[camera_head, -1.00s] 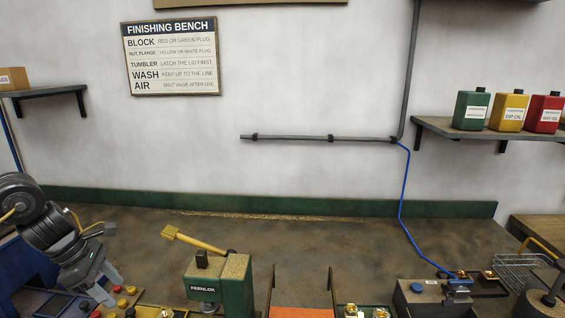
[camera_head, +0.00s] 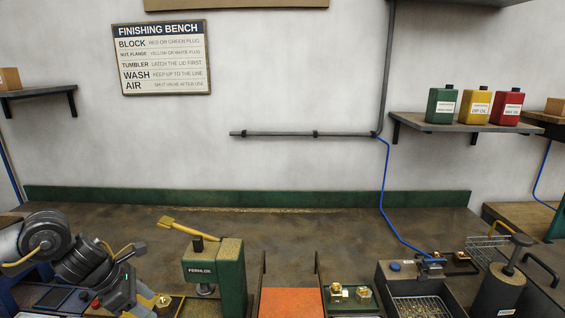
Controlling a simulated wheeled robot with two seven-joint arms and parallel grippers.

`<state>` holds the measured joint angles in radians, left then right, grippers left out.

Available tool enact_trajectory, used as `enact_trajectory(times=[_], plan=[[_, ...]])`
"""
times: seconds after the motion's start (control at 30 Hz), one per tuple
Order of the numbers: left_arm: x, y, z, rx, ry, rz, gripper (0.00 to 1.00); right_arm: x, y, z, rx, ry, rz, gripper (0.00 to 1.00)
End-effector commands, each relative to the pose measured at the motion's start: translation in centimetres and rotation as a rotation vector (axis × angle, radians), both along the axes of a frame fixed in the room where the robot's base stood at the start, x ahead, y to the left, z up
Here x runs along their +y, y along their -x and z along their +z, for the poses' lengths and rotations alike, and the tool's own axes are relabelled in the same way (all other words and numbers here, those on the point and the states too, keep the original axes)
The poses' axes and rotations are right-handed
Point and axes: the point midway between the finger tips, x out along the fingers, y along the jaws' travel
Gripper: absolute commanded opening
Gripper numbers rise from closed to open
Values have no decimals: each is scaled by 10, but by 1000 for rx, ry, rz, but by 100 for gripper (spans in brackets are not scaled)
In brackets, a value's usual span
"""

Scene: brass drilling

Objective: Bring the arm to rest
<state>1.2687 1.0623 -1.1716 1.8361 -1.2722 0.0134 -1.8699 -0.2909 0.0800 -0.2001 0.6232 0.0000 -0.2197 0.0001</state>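My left arm (camera_head: 75,262) comes in at the lower left, low over the bench. Its gripper (camera_head: 132,300) is at the bottom edge of the view, left of the green press, beside a brass piece (camera_head: 163,300). The fingers are partly cut off and blurred, so I cannot tell their opening or whether they hold anything. My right arm and gripper are not in view.
A green press (camera_head: 230,275) with a yellow handle stands right of my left gripper. An orange mat (camera_head: 290,302), brass blocks (camera_head: 335,292), a grey box of pellets (camera_head: 415,306) and a dark cylinder (camera_head: 497,288) line the front. The bench (camera_head: 320,232) behind is clear.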

Motion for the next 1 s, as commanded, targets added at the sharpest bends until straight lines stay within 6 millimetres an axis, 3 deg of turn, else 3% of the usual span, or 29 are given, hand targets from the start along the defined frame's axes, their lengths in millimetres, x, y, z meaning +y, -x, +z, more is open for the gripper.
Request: enact_trajectory(times=[0.17,0.27,0.4,0.53,0.63,0.73,0.9,1.0], plan=[[-70,-4,-35,-8,125,116,51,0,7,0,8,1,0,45],[-123,-1,-53,5,262,248,51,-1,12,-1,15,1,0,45],[-195,14,-68,89,539,550,51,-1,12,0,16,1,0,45],[-231,32,-73,239,811,920,51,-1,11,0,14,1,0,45],[-236,48,-79,390,1004,1258,51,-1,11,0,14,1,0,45],[-223,69,-93,557,1172,1645,51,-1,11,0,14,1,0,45],[-177,124,-130,787,1358,2324,51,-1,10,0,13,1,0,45],[-153,159,-150,858,1404,2645,51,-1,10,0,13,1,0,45]])
